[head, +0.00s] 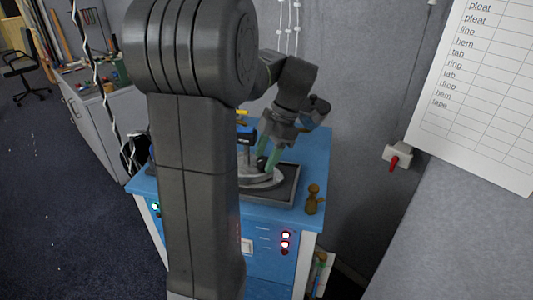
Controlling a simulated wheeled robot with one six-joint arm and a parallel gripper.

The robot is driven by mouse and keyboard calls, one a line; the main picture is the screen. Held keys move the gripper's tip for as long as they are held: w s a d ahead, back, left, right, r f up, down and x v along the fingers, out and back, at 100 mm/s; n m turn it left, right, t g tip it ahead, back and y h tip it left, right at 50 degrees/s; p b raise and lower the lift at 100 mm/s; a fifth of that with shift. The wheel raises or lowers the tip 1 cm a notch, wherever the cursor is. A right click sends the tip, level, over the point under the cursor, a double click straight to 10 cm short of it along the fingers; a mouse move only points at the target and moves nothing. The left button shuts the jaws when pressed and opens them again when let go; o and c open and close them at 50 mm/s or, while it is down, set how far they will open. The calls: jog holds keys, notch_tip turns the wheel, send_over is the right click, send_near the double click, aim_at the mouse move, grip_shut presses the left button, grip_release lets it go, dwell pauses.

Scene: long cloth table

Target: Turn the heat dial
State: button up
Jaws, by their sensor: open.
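A grey iron-like appliance (262,182) rests on a dark rectangular tray (288,189) on the blue cabinet top. A small dark round knob (261,163), which may be the heat dial, shows on its upper side. My gripper (267,160) points down over the appliance with its greenish fingers apart, close around or beside this knob. I cannot tell whether the fingers touch it. My own arm hides the left part of the appliance and tray.
A small brown figure-like object (312,199) stands right of the tray. A wall box with a red lever (397,156) and a paper list (480,90) are at the right. Dark carpet is open at the left.

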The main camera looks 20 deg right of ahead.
jog(key=shift+c, duration=0.4)
jog(key=c, duration=0.9)
jog(key=shift+s+m+t+b, duration=0.15)
jog(key=shift+m+t+b, duration=0.65)
jog(key=shift+m, duration=1.6)
jog(key=o, duration=1)
jog(key=v, duration=1.4)
jog(key=shift+s+a, duration=0.15)
jog(key=shift+a, duration=0.1)
